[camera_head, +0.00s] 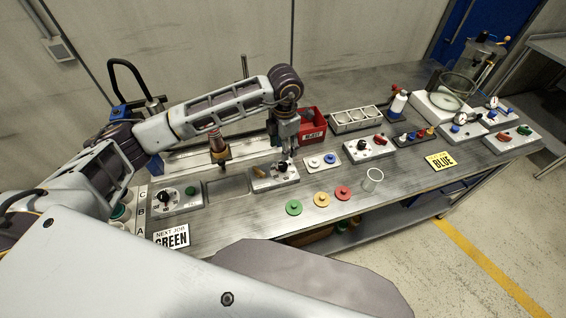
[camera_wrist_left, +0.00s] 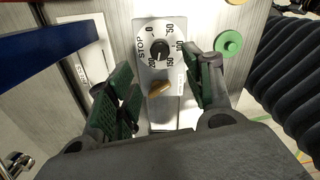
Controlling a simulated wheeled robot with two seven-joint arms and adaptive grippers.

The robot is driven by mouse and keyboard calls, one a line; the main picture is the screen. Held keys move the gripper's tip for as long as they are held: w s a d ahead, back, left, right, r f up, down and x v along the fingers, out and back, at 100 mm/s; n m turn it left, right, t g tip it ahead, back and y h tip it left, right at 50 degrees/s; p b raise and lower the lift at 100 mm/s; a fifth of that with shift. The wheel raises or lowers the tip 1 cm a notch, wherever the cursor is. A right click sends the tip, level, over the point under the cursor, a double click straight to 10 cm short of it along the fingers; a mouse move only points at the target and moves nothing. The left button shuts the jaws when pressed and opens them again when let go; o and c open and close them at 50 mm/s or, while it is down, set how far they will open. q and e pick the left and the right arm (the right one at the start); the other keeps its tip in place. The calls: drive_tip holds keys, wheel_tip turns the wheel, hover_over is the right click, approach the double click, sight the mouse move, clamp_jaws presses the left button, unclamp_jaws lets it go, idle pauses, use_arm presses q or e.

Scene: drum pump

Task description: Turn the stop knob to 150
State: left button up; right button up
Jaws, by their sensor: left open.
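The stop knob (camera_wrist_left: 160,47) is a black round knob on a grey panel (camera_wrist_left: 146,72) with a dial marked STOP, 0, 50, 100, 150 and 200. I cannot read its pointer setting for sure. A tan lever (camera_wrist_left: 160,89) sits below the dial in the left wrist view. My left gripper (camera_wrist_left: 166,75) is open and empty, its green-padded fingers on either side of the panel. In the head view my left gripper (camera_head: 289,150) points down just above the knob (camera_head: 283,166), which it partly covers. My right gripper is not in view.
A red reject bin (camera_head: 314,126) stands behind the left gripper. Green (camera_head: 293,207), yellow (camera_head: 321,199) and red (camera_head: 343,193) discs and a clear cup (camera_head: 372,180) lie in front and to the right. Another dial panel (camera_head: 175,200) is at left.

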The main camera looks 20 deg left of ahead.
sight(283, 165)
use_arm(q)
wheel_tip(283, 165, down, 10)
drive_tip(key=shift+w+r+p, duration=0.1)
drive_tip(key=shift+r+p, duration=0.05)
drive_tip(key=shift+p, duration=0.7)
drive_tip(key=c, duration=1)
